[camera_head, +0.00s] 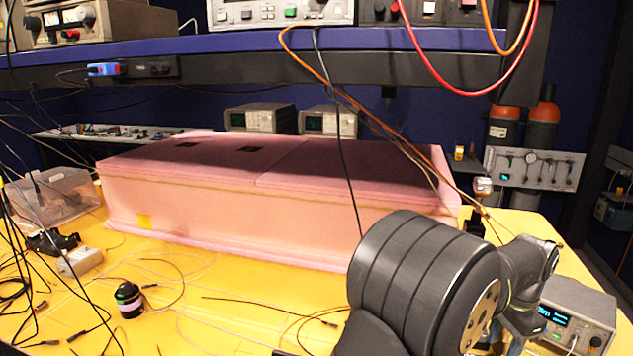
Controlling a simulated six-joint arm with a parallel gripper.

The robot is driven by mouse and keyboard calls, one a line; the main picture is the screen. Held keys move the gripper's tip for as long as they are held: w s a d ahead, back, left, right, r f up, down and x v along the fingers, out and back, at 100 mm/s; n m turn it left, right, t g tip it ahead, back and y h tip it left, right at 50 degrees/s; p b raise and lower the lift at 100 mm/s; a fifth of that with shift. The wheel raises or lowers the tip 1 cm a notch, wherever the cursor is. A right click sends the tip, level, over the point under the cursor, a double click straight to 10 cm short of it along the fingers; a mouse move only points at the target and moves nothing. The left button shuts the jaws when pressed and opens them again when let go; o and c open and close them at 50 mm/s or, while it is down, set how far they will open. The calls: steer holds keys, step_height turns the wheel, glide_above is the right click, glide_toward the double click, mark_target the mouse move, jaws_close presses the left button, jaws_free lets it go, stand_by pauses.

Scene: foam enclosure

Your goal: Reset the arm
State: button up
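My arm (425,285) rises from the bottom right of the head view as a large dark ribbed link. Thinner dark parts bend down behind it near the small instrument box. No gripper fingers show, so I cannot see whether my gripper is open or shut or holds anything. The pink foam enclosure (230,218) is a long closed box on the yellow table (240,300), behind my arm. Its dark top has two small black openings, and my arm hides part of its right front.
A grey instrument with a lit display (572,318) stands close right of my arm. A black cylinder (129,299), loose cables and a clear bin (55,195) lie on the left. A shelf (330,66) with instruments and hanging cables crosses above.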

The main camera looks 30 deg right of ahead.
steer(key=shift+r, duration=1.8)
